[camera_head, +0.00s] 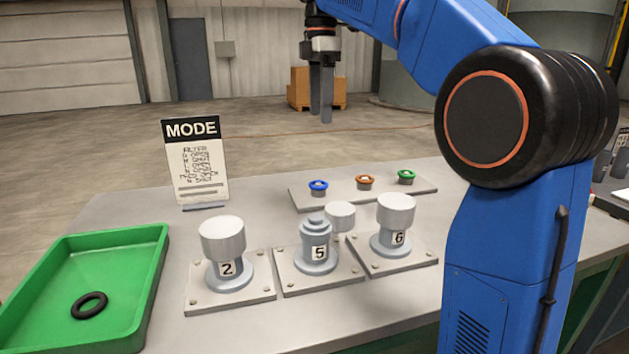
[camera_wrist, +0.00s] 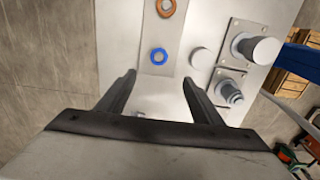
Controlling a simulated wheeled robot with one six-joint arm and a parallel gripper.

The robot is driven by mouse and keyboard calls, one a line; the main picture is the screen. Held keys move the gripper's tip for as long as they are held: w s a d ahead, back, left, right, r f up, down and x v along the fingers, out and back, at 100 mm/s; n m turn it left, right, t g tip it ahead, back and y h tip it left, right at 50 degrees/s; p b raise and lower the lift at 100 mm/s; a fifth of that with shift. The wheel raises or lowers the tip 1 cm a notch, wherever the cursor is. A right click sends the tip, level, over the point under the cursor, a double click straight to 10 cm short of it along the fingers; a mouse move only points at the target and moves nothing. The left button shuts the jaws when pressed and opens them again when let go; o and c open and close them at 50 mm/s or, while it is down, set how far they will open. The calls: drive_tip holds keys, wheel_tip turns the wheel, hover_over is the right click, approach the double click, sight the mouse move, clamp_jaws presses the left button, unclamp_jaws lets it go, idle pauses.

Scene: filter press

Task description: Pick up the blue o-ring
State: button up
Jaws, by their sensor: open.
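The blue o-ring (camera_head: 318,184) sits on a short grey post on a flat rack plate, leftmost of three rings in the head view. In the wrist view the blue o-ring (camera_wrist: 159,56) lies ahead of the fingers, between their lines and apart from them. My gripper (camera_head: 320,120) is open and empty, pointing down above the rack in the head view. Its two fingers also show in the wrist view (camera_wrist: 160,88).
The rack (camera_head: 420,191) also bears an orange ring (camera_head: 364,180) and a green ring (camera_head: 406,174). Numbered housings 2 (camera_head: 227,255), 5 (camera_head: 316,250) and 6 (camera_head: 394,228) stand in front, beside a loose grey cap (camera_head: 340,214). A green tray (camera_head: 140,262) holds a black ring (camera_head: 89,305). A MODE sign (camera_head: 196,165) stands behind.

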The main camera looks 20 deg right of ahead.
sight(318, 184)
wheel_tip(318, 184, down, 17)
drive_tip(key=shift+w+a+f, duration=0.1)
drive_tip(key=shift+a+f, duration=0.05)
drive_tip(key=shift+f, duration=0.05)
idle(0.7)
drive_tip(key=c, duration=1.1)
